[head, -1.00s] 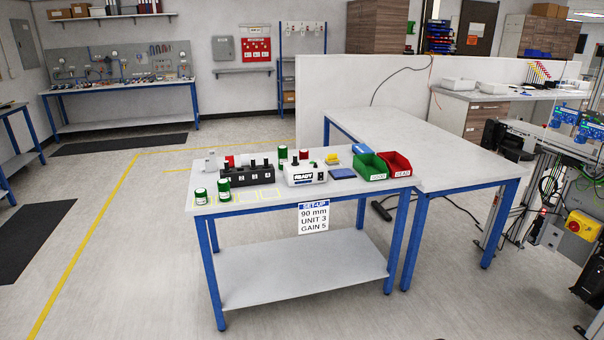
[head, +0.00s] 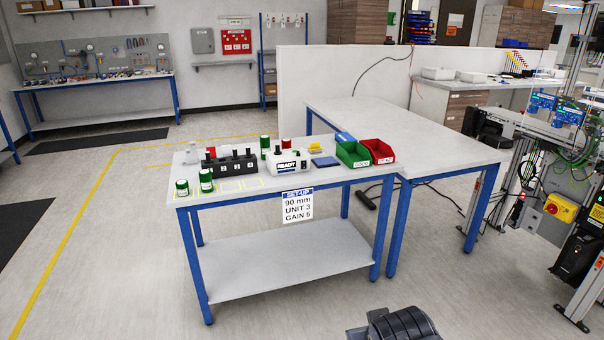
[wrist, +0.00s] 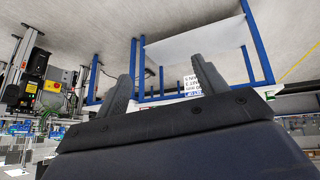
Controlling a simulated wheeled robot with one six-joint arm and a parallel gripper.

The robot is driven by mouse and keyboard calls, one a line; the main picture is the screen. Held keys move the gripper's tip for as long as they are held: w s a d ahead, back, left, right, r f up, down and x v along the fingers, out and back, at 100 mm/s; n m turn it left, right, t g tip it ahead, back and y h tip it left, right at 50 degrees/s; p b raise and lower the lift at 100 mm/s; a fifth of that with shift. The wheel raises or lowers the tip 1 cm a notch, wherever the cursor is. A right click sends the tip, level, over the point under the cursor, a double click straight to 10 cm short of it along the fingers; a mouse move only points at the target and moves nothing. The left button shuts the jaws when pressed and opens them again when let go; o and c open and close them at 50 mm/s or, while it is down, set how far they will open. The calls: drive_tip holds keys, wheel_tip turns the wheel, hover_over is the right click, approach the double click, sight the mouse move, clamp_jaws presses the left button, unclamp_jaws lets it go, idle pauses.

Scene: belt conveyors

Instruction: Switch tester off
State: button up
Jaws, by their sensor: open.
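The tester (head: 284,168) is a white box with a "READY" label on its front and dark parts on top. It stands on the blue-legged table (head: 330,182) in the head view. Its switch is too small to make out. A set-up card (head: 298,206) on the table's front edge reads 90 mm, UNIT 3, GAIN 5. My gripper (wrist: 161,67) is open and empty in the wrist view, with its two dark fingers apart. That view is upside down and shows the table's legs and card beyond the fingers. My gripper is well away from the tester.
A black numbered block (head: 230,166) and several green and red cylinders stand left of the tester. A blue pad (head: 325,162), a green bin (head: 352,154) and a red bin (head: 378,151) are to its right. A second table (head: 400,130) adjoins behind. The floor in front is clear.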

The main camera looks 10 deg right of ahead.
drive_tip(key=w+d+f+t+b, duration=0.1)
drive_tip(key=w+f, duration=0.1)
drive_tip(key=w, duration=0.1)
drive_tip(key=w+d+f+t+b, duration=0.1)
drive_tip(key=w+f+t+b, duration=0.1)
drive_tip(key=w, duration=0.2)
drive_tip(key=w+f+n+t+b, duration=0.1)
drive_tip(key=w+f, duration=0.1)
drive_tip(key=w, duration=0.2)
drive_tip(key=shift+w+d+b, duration=0.15)
drive_tip(key=shift+d+b, duration=0.25)
drive_tip(key=c, duration=0.6)
drive_tip(key=w+f+t+y+b, duration=0.1)
drive_tip(key=w+f, duration=0.1)
drive_tip(key=w+a+f+n+t+y+b, duration=0.1)
drive_tip(key=w+f+y+b, duration=0.1)
drive_tip(key=w+f+n+t+y+b, duration=0.1)
drive_tip(key=w+f+t+b, duration=0.1)
drive_tip(key=shift+a+f+y, duration=0.15)
drive_tip(key=shift+a+y, duration=0.1)
drive_tip(key=shift+y, duration=0.15)
drive_tip(key=c, duration=0.8)
drive_tip(key=shift+w+a+f+n+t+y+b, duration=0.15)
drive_tip(key=shift+f+t+y+b, duration=0.15)
drive_tip(key=shift+y, duration=0.2)
drive_tip(key=shift+s+a+f+n+t+y+b, duration=0.15)
drive_tip(key=shift+t+y+b, duration=0.1)
drive_tip(key=shift+y, duration=0.25)
clamp_jaws()
drive_tip(key=shift+a, duration=0.1)
